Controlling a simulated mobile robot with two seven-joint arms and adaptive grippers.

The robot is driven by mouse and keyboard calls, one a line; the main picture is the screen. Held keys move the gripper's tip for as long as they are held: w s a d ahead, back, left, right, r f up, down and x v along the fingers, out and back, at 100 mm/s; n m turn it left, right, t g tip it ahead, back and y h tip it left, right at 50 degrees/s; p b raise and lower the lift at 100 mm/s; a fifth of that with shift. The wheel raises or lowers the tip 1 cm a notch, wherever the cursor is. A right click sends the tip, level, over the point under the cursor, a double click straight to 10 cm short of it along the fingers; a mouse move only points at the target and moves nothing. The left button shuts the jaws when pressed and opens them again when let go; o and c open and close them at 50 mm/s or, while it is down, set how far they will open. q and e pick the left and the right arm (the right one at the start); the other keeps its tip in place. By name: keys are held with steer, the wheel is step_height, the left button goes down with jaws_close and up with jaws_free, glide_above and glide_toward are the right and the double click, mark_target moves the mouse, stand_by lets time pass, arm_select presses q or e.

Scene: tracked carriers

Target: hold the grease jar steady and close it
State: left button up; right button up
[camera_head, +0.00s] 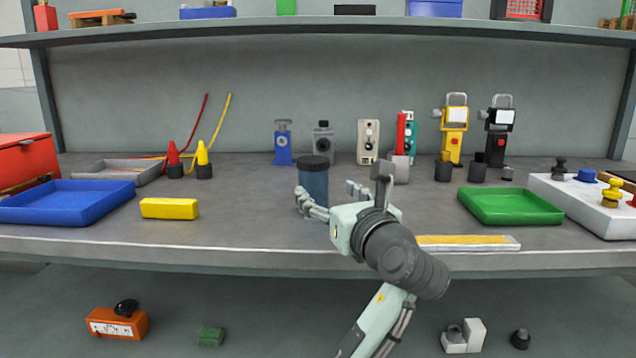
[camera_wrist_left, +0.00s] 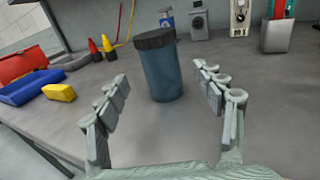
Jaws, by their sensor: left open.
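The grease jar (camera_head: 314,186) is a dark blue cylinder standing upright on the workbench near its front middle. A dark lid (camera_head: 314,161) sits on top of it; I cannot tell whether it is tight. In the left wrist view the jar (camera_wrist_left: 163,75) stands ahead, with the lid (camera_wrist_left: 155,39) on it. My left gripper (camera_head: 325,191) is open and empty in front of the jar. Its fingers spread to either side of the jar in the left wrist view, with visible gaps and the jar slightly beyond the tips. My right gripper is not in view.
A blue tray (camera_head: 67,218) and yellow block (camera_head: 169,208) lie left on the bench (camera_head: 250,220). A green tray (camera_head: 510,222) and a white fixture with knobs (camera_head: 575,207) are right. Several small devices stand behind the jar. A yellow-topped strip (camera_head: 467,243) lies at the front edge.

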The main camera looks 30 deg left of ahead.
arm_select(q)
steer(key=shift+v, duration=2.1)
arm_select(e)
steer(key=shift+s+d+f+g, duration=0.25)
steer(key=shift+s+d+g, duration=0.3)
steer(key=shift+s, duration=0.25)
